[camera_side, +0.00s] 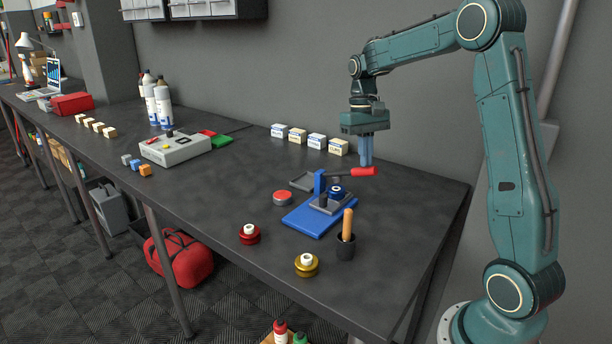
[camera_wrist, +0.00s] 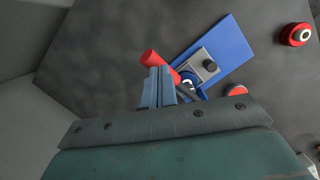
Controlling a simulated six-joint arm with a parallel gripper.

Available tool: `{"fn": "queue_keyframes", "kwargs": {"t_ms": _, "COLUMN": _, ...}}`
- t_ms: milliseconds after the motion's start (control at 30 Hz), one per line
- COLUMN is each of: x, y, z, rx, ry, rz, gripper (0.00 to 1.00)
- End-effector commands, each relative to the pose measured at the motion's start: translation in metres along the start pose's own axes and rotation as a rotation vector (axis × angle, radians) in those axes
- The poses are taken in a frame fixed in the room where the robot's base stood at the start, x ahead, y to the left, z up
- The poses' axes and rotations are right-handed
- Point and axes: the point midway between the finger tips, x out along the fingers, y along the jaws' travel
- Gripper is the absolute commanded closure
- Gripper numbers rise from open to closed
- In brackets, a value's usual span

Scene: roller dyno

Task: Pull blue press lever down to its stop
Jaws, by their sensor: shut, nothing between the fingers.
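The press stands on a blue base plate (camera_side: 309,217) near the right end of the dark bench. Its lever has a red grip (camera_side: 363,172) that points right and lies about level in the side view. My gripper (camera_side: 366,163) is shut and empty, pointing down, with its blue-grey fingers at the red grip. In the wrist view my fingertips (camera_wrist: 158,72) are beside the red grip (camera_wrist: 154,59) and overlap part of the lever. I cannot tell whether they touch it. The blue base plate (camera_wrist: 232,52) also shows in the wrist view.
A black cup with a wooden handle (camera_side: 346,245) stands in front of the press. A red round piece (camera_side: 249,234), a gold one (camera_side: 306,265) and a red button (camera_side: 283,197) are nearby. Several small boxes (camera_side: 317,140) line the wall.

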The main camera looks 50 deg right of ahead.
Motion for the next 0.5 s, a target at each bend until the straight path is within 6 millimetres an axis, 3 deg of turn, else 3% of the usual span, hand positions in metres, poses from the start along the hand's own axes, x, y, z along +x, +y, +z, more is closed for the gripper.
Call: {"fn": "queue_keyframes", "kwargs": {"t_ms": 500, "x": -0.029, "y": 0.0, "z": 0.006, "rx": 0.0, "ry": 0.002, "rz": 0.0, "gripper": 1.0}}
